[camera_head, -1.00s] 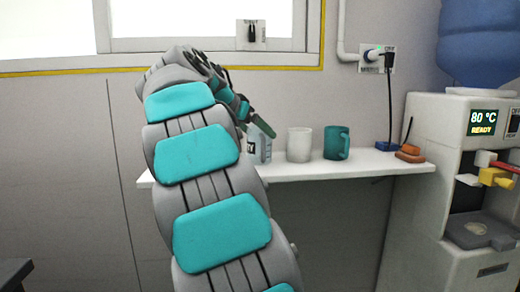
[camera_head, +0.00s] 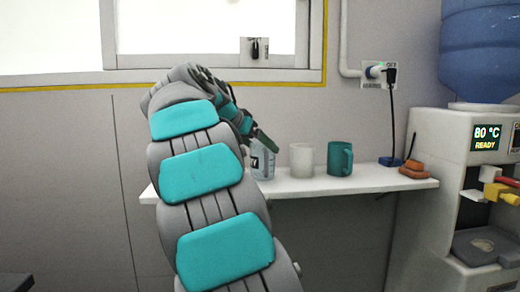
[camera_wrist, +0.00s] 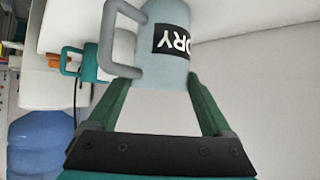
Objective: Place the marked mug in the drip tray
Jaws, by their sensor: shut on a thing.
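The marked mug is grey-blue with a handle and a black label with white letters, partly readable; it fills the top of the wrist view (camera_wrist: 165,50). My gripper (camera_wrist: 157,80) has its green fingers on either side of this mug and is shut on it. In the head view the mug (camera_head: 263,165) is upright at the shelf's left part, partly hidden by my arm. I cannot tell whether its base touches the shelf. The drip tray (camera_head: 478,250) sits low in the dispenser at the far right, apart from the mug.
A white mug (camera_head: 302,160) and a teal mug (camera_head: 340,159) stand on the white shelf (camera_head: 385,181) right of the marked mug. Orange blocks (camera_head: 412,169) and a corded blue block (camera_head: 391,161) lie farther right. The water dispenser (camera_head: 447,140) stands beyond the shelf's right end.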

